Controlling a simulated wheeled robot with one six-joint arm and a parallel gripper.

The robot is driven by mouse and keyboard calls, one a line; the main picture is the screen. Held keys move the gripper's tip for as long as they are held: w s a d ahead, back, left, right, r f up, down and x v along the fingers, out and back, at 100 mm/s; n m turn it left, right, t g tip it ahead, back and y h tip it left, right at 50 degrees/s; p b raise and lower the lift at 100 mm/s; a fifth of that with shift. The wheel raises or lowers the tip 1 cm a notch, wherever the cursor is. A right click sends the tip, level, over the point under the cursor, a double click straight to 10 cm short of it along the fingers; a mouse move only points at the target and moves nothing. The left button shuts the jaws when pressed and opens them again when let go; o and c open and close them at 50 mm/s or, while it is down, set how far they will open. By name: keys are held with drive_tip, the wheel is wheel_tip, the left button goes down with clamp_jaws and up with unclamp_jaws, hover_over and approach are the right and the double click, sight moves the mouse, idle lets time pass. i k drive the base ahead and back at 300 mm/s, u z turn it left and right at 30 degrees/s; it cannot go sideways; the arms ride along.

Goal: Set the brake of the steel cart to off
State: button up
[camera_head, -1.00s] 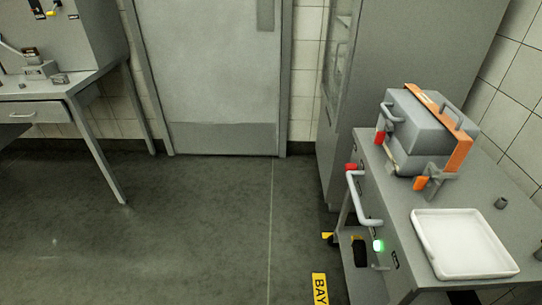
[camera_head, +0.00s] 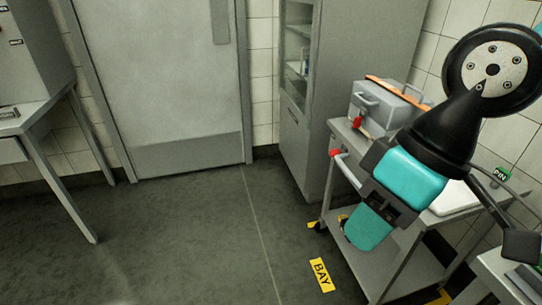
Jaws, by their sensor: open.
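The steel cart (camera_head: 409,245) stands at the right, with a push handle (camera_head: 348,172) on its near left end. A red knob (camera_head: 335,153) sits by the top of that handle. A small yellow part (camera_head: 312,225) shows low by a wheel. I cannot tell which position the brake is in. My gripper (camera_head: 385,207), at the end of the teal and black arm, is open, in front of the cart. It hides much of the cart's end panel and part of its top. No contact with the cart is clear.
A grey case (camera_head: 378,103) with an orange strap and a white tray (camera_head: 455,198) are on the cart. A cabinet (camera_head: 345,60) stands behind. A table edge (camera_head: 492,280) is at the lower right. The floor (camera_head: 200,235) to the left is clear.

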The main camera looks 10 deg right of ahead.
sight(333, 152)
drive_tip(key=u, duration=0.2)
drive_tip(key=k, duration=1.2)
drive_tip(key=z, duration=0.45)
drive_tip(key=i, duration=0.5)
drive_tip(key=k, duration=1)
drive_tip(key=u, duration=1.1)
drive_tip(key=i, duration=3.65)
